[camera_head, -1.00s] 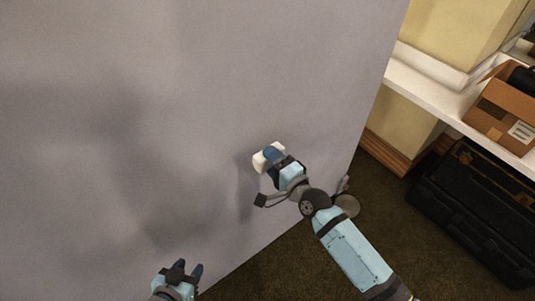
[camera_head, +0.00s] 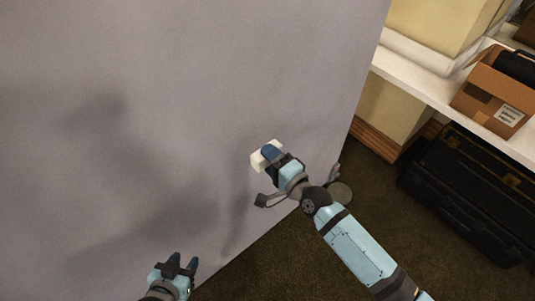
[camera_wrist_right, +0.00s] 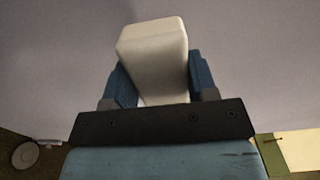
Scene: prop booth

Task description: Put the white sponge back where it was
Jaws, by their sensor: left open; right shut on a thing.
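The white sponge (camera_head: 259,160) is a pale block held in my right gripper (camera_head: 268,154), over the grey surface near its right edge. In the right wrist view the sponge (camera_wrist_right: 154,58) sits between the two blue fingers of the right gripper (camera_wrist_right: 160,80), which are shut on it. Its far end sticks out past the fingertips. I cannot tell whether it touches the grey surface. My left gripper (camera_head: 182,262) is open and empty at the bottom of the head view, near the front edge of the grey surface.
The wide grey surface (camera_head: 120,60) is bare apart from shadows. Beyond its right edge lie a dark carpet (camera_head: 300,250) and a white shelf (camera_head: 425,85) with an open cardboard box (camera_head: 497,95). A black case (camera_head: 465,195) stands under the shelf.

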